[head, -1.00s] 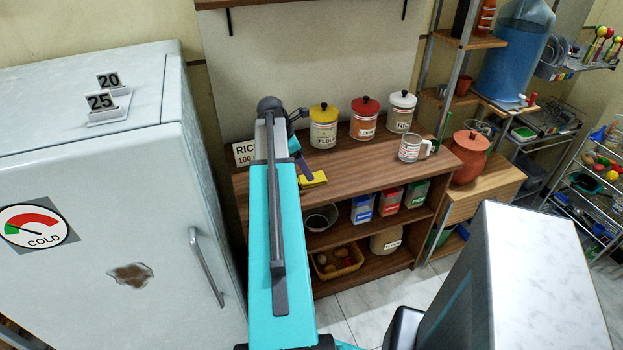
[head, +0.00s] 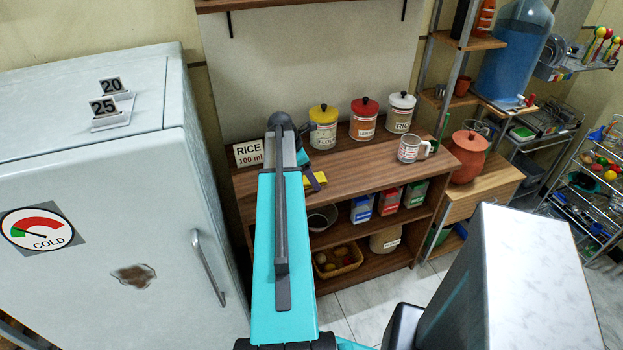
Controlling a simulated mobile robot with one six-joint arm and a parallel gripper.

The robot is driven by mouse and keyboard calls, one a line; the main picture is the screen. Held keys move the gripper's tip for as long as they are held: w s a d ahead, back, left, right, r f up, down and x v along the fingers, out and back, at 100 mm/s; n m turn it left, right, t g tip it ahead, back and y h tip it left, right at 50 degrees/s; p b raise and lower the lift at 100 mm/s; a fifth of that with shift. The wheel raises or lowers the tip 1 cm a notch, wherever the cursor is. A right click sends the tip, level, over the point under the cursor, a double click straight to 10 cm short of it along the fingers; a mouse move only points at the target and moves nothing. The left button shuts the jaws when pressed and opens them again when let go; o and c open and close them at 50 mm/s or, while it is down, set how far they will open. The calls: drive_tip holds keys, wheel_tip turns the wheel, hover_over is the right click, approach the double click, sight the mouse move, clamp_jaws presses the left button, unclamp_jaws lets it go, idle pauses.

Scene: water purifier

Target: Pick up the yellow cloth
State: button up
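The yellow cloth (head: 317,180) lies on the wooden shelf top (head: 365,157), near its front edge. It looks small and flat, and part of it is hidden behind my gripper. My gripper (head: 314,180) is a dark piece at the end of my turquoise arm, and it overlaps the cloth in the picture. I cannot tell whether it touches the cloth, or whether its fingers are open or shut.
A yellow-lidded flour canister (head: 323,127), a red-lidded canister (head: 364,119) and a white-lidded canister (head: 400,112) stand at the back of the shelf. A measuring cup (head: 412,148) stands at the right. The fridge (head: 120,220) stands left.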

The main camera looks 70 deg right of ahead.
idle(0.5)
drive_tip(key=c, duration=1.1)
drive_tip(key=shift+r, duration=0.2)
drive_tip(key=shift+r+b, duration=0.6)
drive_tip(key=shift+r, duration=0.45)
drive_tip(key=a+b, duration=0.1)
drive_tip(key=a, duration=0.4)
drive_tip(key=w+a+r+b, duration=0.1)
drive_tip(key=a, duration=0.4)
drive_tip(key=a+r+b, duration=0.1)
drive_tip(key=a, duration=0.5)
drive_tip(key=shift+w+r, duration=0.25)
